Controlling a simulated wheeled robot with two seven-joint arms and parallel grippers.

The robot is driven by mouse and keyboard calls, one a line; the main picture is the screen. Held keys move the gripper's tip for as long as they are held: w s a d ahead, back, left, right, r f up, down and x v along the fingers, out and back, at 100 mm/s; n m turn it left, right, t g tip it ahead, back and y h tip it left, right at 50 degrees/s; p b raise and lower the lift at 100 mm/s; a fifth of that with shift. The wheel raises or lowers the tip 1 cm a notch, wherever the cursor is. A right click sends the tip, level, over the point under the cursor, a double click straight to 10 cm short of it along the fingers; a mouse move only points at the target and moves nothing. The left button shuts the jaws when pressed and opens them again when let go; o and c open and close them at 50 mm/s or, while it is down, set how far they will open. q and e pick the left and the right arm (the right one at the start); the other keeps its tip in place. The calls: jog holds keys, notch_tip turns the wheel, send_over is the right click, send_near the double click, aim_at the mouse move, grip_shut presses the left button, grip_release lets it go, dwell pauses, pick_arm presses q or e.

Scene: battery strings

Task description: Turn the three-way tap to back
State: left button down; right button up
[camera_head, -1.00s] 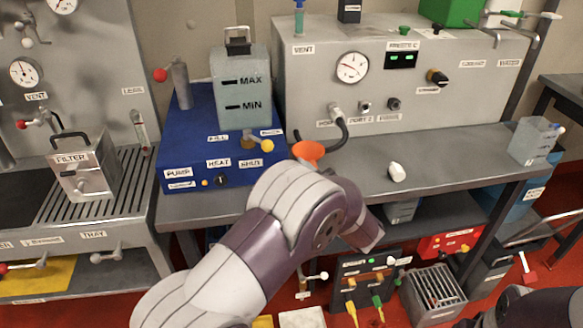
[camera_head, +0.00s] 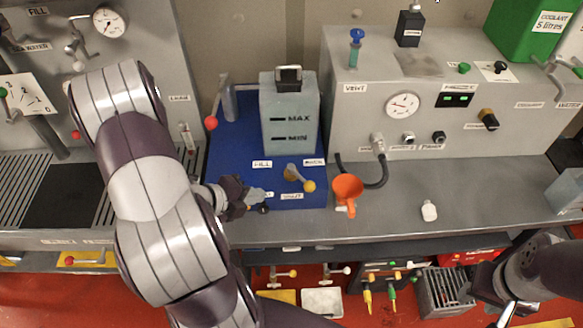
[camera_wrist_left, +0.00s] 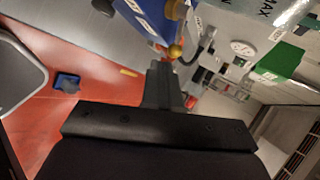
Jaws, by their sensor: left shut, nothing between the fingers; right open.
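The tap (camera_head: 291,174) has a brass body and a lever ending in a yellow knob (camera_head: 309,186). It sits on the front right of the blue unit (camera_head: 229,148), below the grey MIN/MAX tank. Its lever points toward the front right. My left gripper (camera_head: 262,194) is shut and empty, at the unit's front edge, left of the knob and apart from it. The left wrist view shows the yellow knob (camera_wrist_left: 175,51) just beyond my dark fingers (camera_wrist_left: 160,75). My right gripper (camera_head: 507,312) is open at the lower right, away from the tap.
The grey tank (camera_head: 289,120) stands behind the tap. An orange funnel (camera_head: 347,188) is close to its right, with a black hose behind. A red-knobbed lever (camera_head: 211,122) rises at the unit's left. The bench (camera_head: 465,200) has free room beyond a small white bottle (camera_head: 429,211).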

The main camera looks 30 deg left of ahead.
aim_at(305, 182)
pick_arm(q)
jog(key=w+d+f+p, duration=0.2)
jog(key=w+d+f, duration=0.2)
jog(key=w, duration=0.6)
jog(key=shift+d+f+p, duration=0.2)
jog(key=shift+f+p, duration=0.1)
jog(key=shift+p, duration=0.1)
jog(key=shift+w, duration=0.1)
jog(key=shift+w+d+b, duration=0.4)
jog(key=shift+d+b, duration=0.25)
jog(key=shift+b, duration=0.3)
